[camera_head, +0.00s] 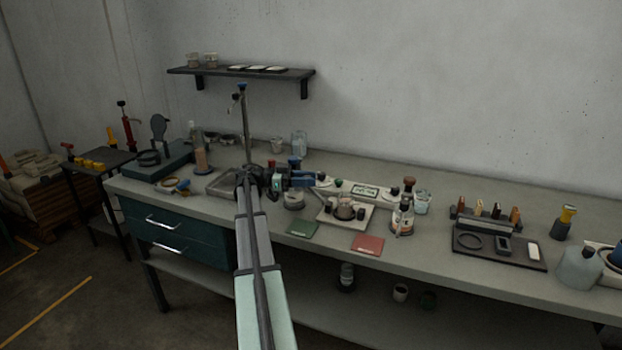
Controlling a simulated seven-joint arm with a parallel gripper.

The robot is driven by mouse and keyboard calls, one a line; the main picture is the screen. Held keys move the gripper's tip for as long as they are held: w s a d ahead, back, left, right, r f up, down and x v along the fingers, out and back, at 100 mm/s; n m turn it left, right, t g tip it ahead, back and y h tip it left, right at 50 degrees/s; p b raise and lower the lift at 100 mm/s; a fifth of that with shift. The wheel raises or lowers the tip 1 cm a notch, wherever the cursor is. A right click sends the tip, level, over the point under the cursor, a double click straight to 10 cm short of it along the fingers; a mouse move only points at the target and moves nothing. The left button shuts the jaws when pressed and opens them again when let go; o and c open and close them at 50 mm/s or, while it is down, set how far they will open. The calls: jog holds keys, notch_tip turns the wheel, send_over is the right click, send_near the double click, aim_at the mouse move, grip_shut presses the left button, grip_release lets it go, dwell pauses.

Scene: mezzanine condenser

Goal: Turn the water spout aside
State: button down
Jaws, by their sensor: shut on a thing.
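A tall thin tap post (245,128) with a small blue top rises behind my wrist. A short dark part near its top points left and looks like the water spout (236,97). My arm reaches up from the bottom of the picture, and its dark wrist covers the post's lower end. My gripper (312,181) is at the right of the wrist, low over the bench, pointing right. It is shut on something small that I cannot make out. Blue parts sit beside it. The gripper appears well below the top of the post.
A shallow grey basin (219,184) is partly behind my wrist. A pale tray (329,222) with small vessels, a bottle (402,216), and green (302,228) and red (367,245) cards lie close by on the crowded bench. A wall shelf (240,71) hangs above. Bare bench shows along the front edge.

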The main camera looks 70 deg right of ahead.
jog(key=shift+w+a+m+y, duration=0.3)
jog(key=shift+m+y, duration=0.2)
jog(key=shift+y, duration=0.2)
jog(key=shift+g, duration=0.3)
jog(key=c, duration=0.9)
grip_release()
notch_tip(320, 180, up, 10)
